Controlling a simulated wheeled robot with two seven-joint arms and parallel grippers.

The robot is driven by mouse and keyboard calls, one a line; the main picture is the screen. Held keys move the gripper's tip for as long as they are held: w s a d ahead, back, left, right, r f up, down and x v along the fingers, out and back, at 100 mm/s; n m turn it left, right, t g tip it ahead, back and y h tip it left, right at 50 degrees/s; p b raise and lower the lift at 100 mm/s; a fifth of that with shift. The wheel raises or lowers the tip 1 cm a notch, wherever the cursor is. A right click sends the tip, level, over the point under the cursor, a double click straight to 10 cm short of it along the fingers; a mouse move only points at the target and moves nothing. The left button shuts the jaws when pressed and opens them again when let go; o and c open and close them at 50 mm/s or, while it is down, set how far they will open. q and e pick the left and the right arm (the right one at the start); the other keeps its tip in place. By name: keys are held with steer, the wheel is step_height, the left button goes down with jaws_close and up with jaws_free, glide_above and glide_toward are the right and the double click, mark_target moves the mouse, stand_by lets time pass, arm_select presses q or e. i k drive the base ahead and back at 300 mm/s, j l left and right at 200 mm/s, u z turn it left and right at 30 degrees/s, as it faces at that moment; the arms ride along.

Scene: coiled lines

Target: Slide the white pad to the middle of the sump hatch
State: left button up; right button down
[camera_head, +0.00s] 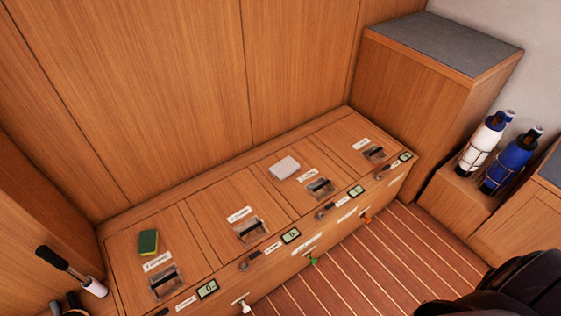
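The white pad (284,168) is a small, pale, flat block. It lies flat on the third hatch from the left (309,157) of a low wooden bench, toward the back and left of that hatch's recessed latch (320,187). Several hatches have a small white label and a latch, but the lettering is too small to read, so I cannot tell which is the sump hatch. Neither of my grippers shows in the head view, and nothing touches the pad.
A green and yellow sponge (148,242) lies on the leftmost hatch. Small displays and levers line the bench front. White (484,144) and blue (509,165) bottles stand in holders at right. A black-handled tool (70,270) is at lower left. A wood panel rises behind.

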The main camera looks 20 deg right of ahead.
mark_target(283, 168)
steer(key=l+u, duration=0.15)
steer(key=u, duration=0.55)
steer(key=l+u, duration=0.25)
steer(key=l, duration=0.2)
steer(key=k+l+u, duration=0.2)
steer(key=l, duration=0.2)
steer(key=l+u, duration=0.25)
steer(key=l, duration=0.15)
steer(key=k+l+u, duration=0.25)
steer(key=i+l, duration=0.05)
steer(key=l, duration=0.1)
